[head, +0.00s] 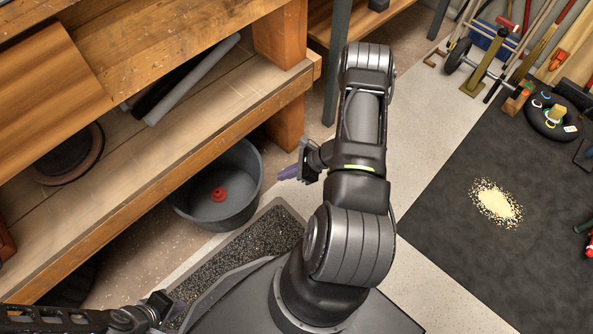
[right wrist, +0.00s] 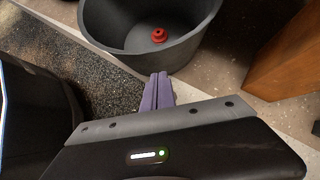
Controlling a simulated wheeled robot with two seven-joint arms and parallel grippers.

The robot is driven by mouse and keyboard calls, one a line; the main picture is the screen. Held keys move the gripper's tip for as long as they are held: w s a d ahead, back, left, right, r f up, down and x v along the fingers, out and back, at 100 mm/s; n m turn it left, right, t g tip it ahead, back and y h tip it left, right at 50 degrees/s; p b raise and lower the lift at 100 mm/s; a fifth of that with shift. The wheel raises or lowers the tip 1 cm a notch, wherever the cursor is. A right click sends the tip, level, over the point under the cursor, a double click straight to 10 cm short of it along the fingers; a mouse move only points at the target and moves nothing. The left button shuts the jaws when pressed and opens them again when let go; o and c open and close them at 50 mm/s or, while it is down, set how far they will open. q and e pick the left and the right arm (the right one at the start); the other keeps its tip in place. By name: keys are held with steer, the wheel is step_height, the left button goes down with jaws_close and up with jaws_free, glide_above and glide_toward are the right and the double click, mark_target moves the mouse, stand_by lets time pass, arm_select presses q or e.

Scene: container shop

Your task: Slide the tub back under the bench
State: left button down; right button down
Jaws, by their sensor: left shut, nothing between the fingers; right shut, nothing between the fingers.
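The grey tub (head: 240,206) stands on the floor at the front edge of the wooden bench (head: 190,150), partly under its lower shelf, with a red round object (head: 218,194) inside. My right gripper (head: 281,175) is shut and empty, just right of the tub. In the right wrist view the shut purple fingers (right wrist: 157,92) point at the near wall of the tub (right wrist: 150,59); I cannot tell whether they touch it. The red object (right wrist: 158,35) also shows there. My left gripper (head: 176,307) is shut and empty at the lower left, away from the tub.
A dark gravelly mat (head: 245,262) lies in front of the tub. A wooden bench leg (head: 287,125) stands behind it to the right, also in the right wrist view (right wrist: 290,65). A black mat (head: 480,240) with spilled grains (head: 497,203) lies at the right.

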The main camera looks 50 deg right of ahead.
steer(key=shift+w+a+f, duration=0.1)
steer(key=shift+w+a, duration=0.6)
steer(key=shift+w, duration=0.2)
steer(key=shift+w+a+f, duration=0.1)
steer(key=shift+w+a, duration=0.6)
steer(key=shift+w, duration=0.15)
steer(key=shift+b, duration=0.3)
steer(key=w+a+b, duration=0.2)
steer(key=w+a, duration=0.5)
steer(key=w, duration=0.2)
steer(key=shift+a, duration=0.35)
steer(key=shift+d, duration=0.15)
